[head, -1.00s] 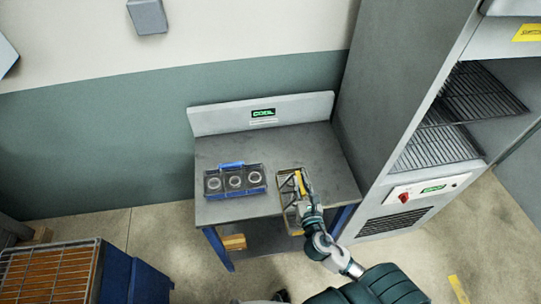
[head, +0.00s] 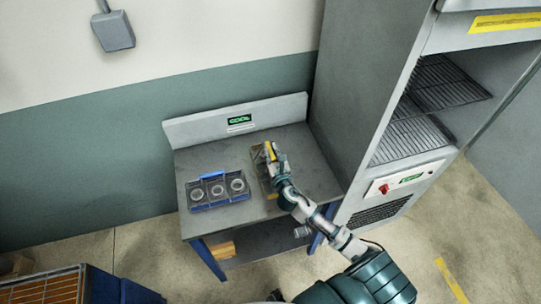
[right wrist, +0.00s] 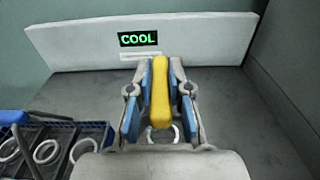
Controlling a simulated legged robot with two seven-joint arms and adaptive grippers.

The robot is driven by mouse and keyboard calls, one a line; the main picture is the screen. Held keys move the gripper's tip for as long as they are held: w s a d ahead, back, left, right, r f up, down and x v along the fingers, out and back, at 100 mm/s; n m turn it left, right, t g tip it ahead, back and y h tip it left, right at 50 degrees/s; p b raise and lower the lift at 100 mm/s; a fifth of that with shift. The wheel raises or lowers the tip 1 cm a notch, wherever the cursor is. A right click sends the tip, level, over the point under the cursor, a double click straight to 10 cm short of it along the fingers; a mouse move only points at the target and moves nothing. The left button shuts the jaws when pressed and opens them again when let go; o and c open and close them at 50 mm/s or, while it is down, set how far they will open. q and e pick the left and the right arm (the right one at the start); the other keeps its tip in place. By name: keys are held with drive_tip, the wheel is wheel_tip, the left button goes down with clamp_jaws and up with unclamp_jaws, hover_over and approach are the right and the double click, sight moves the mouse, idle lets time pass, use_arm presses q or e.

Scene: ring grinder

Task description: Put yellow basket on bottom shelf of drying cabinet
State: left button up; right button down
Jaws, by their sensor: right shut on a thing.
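The yellow basket (head: 260,167) is on the grey table, mostly hidden behind my right gripper in the head view. Its yellow handle (right wrist: 160,92) stands between the blue-padded fingers of my right gripper (right wrist: 160,100) in the right wrist view. My right gripper (head: 273,158) is shut on this handle. A pale ring shows below the handle in the wrist view. The drying cabinet (head: 372,90) stands open at the right, with wire shelves; its bottom shelf (head: 408,138) is empty. My left gripper is not in view.
A blue-handled basket (head: 219,190) with several rings sits left on the table (head: 225,158), under the COOL sign (head: 239,120). A red-knobbed control panel (head: 398,181) is below the cabinet opening. An orange-topped blue cart (head: 95,283) stands at the lower left.

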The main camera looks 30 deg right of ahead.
drive_tip(key=shift+w+r, duration=0.1)
drive_tip(key=shift+w, duration=0.25)
drive_tip(key=shift+w+a, duration=0.1)
drive_tip(key=shift+a, duration=0.05)
wheel_tip(320, 180, down, 4)
drive_tip(key=shift+a+r+b, duration=0.1)
drive_tip(key=shift+r+b, duration=0.1)
drive_tip(key=shift+b, duration=0.2)
drive_tip(key=c, duration=1.1)
unclamp_jaws()
drive_tip(key=shift+d, duration=0.25)
